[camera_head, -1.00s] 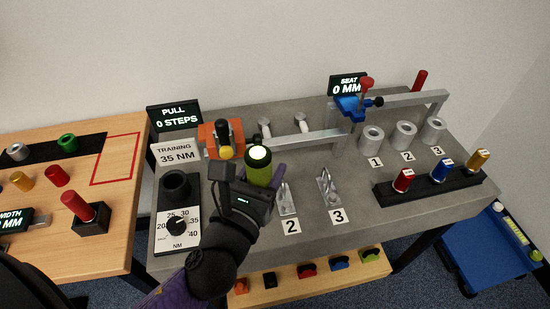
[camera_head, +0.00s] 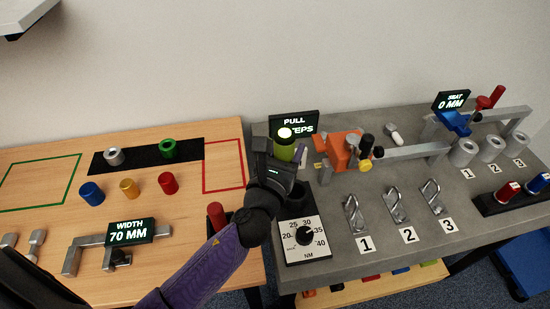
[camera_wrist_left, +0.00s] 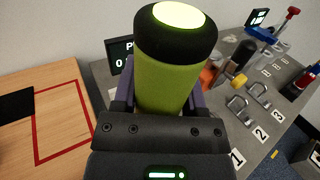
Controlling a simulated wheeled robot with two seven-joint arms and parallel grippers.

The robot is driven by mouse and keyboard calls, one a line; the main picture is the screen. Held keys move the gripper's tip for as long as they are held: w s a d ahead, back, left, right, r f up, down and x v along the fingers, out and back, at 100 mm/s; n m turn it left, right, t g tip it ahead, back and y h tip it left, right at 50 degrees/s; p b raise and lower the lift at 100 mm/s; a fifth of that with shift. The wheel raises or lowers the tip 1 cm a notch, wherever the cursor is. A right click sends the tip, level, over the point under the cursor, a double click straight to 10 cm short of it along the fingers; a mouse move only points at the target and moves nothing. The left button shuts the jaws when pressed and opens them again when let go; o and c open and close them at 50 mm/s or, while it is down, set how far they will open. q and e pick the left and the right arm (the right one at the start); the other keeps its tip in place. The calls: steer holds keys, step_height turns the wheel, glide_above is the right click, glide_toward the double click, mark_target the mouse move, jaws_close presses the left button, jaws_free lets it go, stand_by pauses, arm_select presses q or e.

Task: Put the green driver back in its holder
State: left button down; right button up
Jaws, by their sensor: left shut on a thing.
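The green driver (camera_head: 285,147), with a black collar and a glowing pale top, is upright in my left gripper (camera_head: 287,165). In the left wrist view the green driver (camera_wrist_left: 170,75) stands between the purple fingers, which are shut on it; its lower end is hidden. My right gripper is not in view.
An orange clamp (camera_head: 343,150) is to the right. A red-handled tool in a black block (camera_head: 215,216) is left of my wrist. Numbered metal hooks (camera_head: 396,205) stand on the grey table.

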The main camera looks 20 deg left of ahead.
arm_select(q)
steer(key=w+d+f+b, duration=0.1)
steer(key=w+f+b, duration=0.2)
steer(key=w+f, duration=0.2)
steer(key=shift+w+d+f+h, duration=0.15)
steer(key=shift+w+f+h, duration=0.05)
steer(key=shift+w+h, duration=0.1)
stand_by(0.9)
steer(key=shift+f, duration=0.1)
steer(key=shift+f+b, duration=2.3)
steer(key=shift+b, duration=0.15)
